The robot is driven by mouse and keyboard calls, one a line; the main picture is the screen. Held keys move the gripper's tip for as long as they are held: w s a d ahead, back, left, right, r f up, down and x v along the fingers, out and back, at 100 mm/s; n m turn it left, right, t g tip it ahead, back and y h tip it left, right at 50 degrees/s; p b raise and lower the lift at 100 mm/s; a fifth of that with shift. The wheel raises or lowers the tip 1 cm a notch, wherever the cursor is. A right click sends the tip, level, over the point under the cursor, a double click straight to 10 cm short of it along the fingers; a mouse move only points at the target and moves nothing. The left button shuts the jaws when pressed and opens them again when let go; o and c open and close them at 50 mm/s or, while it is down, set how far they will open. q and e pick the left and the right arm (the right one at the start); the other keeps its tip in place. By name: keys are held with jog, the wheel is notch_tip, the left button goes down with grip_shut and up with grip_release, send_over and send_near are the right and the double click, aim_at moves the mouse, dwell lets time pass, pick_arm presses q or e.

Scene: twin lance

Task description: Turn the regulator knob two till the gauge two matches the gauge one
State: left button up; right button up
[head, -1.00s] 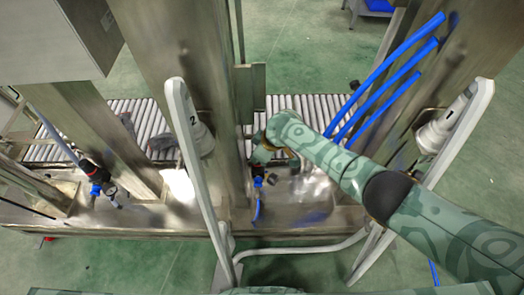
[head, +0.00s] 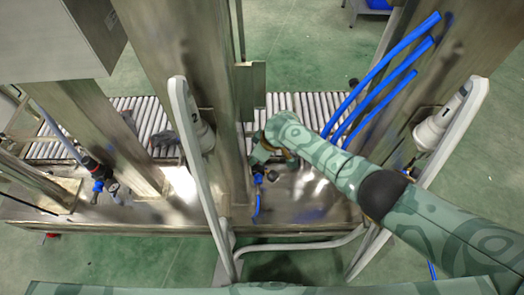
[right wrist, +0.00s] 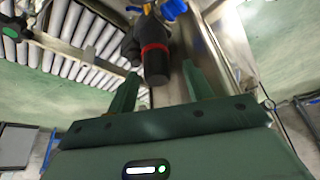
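A regulator with a black knob (right wrist: 156,66) and a red ring shows in the right wrist view, with blue fittings (right wrist: 170,9) above it. My right gripper (right wrist: 159,72) is open, its two fingers apart on either side of the knob's end, with gaps visible on both sides. In the head view my right gripper (head: 264,158) is at the middle regulator (head: 259,178), partly hiding it. Another regulator (head: 100,174) with a small gauge (head: 112,188) stands at the left. I cannot read any gauge dial. My left gripper is not in view.
Steel columns rise from a steel bench (head: 180,215). A roller conveyor (head: 305,108) runs behind. Blue hoses (head: 385,75) hang at the right. Green floor (head: 300,40) is open beyond.

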jog(key=shift+w, duration=0.1)
jog(key=shift+d+r, duration=0.1)
jog(key=shift+r, duration=0.2)
pick_arm(q)
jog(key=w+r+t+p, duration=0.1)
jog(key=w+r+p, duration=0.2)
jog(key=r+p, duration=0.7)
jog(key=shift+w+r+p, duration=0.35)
jog(key=shift+p, duration=0.25)
pick_arm(e)
jog(key=v, duration=1.6)
jog(key=shift+s, duration=0.2)
jog(key=shift+d+f, duration=0.1)
jog(key=shift+d, duration=0.05)
